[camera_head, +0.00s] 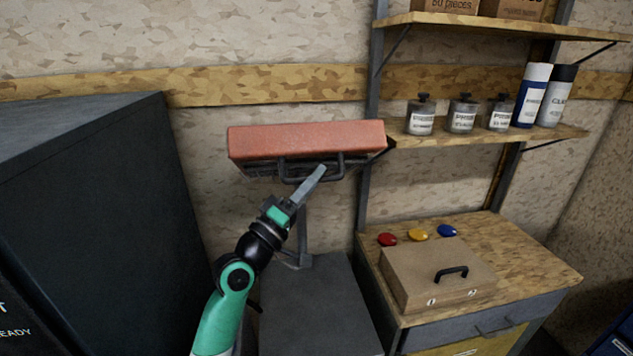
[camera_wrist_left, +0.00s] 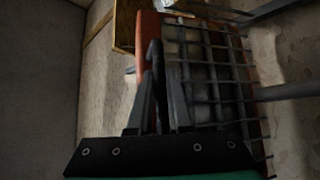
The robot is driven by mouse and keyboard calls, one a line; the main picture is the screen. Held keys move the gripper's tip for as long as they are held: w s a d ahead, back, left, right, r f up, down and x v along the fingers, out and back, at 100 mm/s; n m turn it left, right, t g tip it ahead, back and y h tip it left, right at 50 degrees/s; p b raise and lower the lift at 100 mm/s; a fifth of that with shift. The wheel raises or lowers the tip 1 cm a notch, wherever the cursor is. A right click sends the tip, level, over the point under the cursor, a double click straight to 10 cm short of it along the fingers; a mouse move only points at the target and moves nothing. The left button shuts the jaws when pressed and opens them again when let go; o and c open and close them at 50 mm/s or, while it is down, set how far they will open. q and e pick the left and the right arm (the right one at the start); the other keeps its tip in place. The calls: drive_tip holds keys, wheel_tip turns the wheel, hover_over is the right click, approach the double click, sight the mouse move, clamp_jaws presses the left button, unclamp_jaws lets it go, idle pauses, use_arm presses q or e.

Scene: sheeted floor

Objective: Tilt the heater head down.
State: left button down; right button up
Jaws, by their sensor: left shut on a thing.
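The heater head (camera_head: 305,139) is a long red box on a thin grey stand, above a dark surface. A black bar handle (camera_head: 287,172) runs along its lower front edge. My left gripper (camera_head: 320,172) reaches up to this handle from below. In the left wrist view the heater head (camera_wrist_left: 200,65) shows its wire grille and red edge, and the dark handle (camera_wrist_left: 156,75) runs between the fingers of my left gripper (camera_wrist_left: 156,95), which is shut on it. My right gripper is not in view.
A dark cabinet (camera_head: 95,190) stands at left. At right, a workbench (camera_head: 525,255) holds a brown case (camera_head: 430,280) and red, yellow and blue buttons. A wall shelf (camera_head: 480,132) with jars and spray cans is close to the heater head's right end.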

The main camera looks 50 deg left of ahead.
use_arm(q)
drive_tip(key=shift+f, duration=0.2)
drive_tip(key=c, duration=0.8)
unclamp_jaws()
drive_tip(key=shift+r, duration=0.1)
drive_tip(key=shift+c, duration=0.2)
drive_tip(key=a+v, duration=0.1)
drive_tip(key=v, duration=1)
drive_tip(key=shift+s+d, duration=0.3)
drive_tip(key=shift+d, duration=0.15)
